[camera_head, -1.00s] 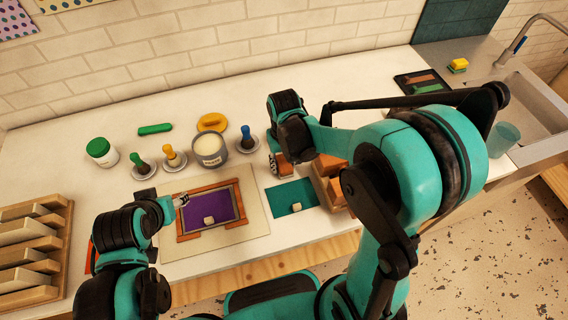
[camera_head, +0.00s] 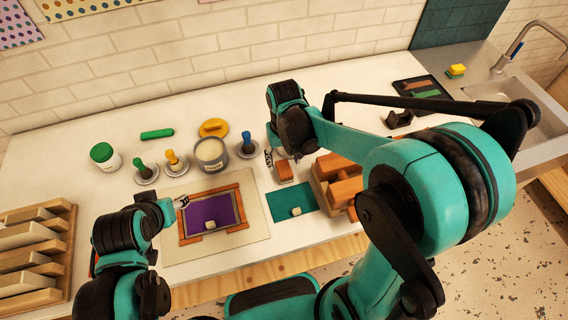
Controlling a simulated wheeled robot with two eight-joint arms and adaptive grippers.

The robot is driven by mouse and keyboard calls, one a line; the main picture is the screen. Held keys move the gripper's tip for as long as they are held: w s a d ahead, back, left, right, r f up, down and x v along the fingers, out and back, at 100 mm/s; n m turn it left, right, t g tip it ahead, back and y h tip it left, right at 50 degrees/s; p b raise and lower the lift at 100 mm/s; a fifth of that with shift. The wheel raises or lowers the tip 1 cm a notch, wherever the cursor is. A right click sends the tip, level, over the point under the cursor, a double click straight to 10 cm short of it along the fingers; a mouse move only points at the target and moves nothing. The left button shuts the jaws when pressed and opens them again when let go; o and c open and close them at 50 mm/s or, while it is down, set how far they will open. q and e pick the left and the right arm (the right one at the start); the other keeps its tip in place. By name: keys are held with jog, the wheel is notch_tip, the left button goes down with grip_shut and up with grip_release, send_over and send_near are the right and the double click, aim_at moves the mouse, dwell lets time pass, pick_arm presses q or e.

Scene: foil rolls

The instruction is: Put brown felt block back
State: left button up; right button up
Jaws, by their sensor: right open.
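A small brown block (camera_head: 284,171), which looks like the felt block, rests at the far edge of the teal sheet (camera_head: 282,200), left of a wooden holder (camera_head: 318,181) with several orange-brown blocks (camera_head: 345,190). My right gripper (camera_head: 269,159) is open at the block's upper left. Its hand hides part of the fingers, and I cannot tell whether they touch the block. My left gripper (camera_head: 182,202) is at the left side of the orange-brown frame (camera_head: 212,188) around a purple panel (camera_head: 208,213). Its jaws are too small to read.
A cream-filled jar (camera_head: 211,153), a blue-handled tool (camera_head: 247,143), a yellow-handled tool (camera_head: 173,160) and a green-lidded jar (camera_head: 104,156) stand behind the frame. A wooden rack (camera_head: 60,240) is at the left. A black dispenser (camera_head: 398,119) and sink (camera_head: 535,100) are at the right.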

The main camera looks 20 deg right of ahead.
aim_at(284, 168)
notch_tip(284, 168, up, 7)
jog(key=p, duration=0.2)
pick_arm(q)
jog(key=shift+r, duration=1.1)
pick_arm(e)
jog(key=s+d+r+t, duration=0.1)
jog(key=s+d+t, duration=0.1)
jog(key=s, duration=0.3)
jog(key=s+d+r+t, duration=0.2)
jog(key=s+t, duration=0.3)
jog(key=shift+s+d+r, duration=0.15)
jog(key=shift+d+r, duration=0.1)
jog(key=shift+d, duration=0.1)
pick_arm(q)
jog(key=shift+s, duration=0.1)
pick_arm(e)
jog(key=shift+s, duration=0.1)
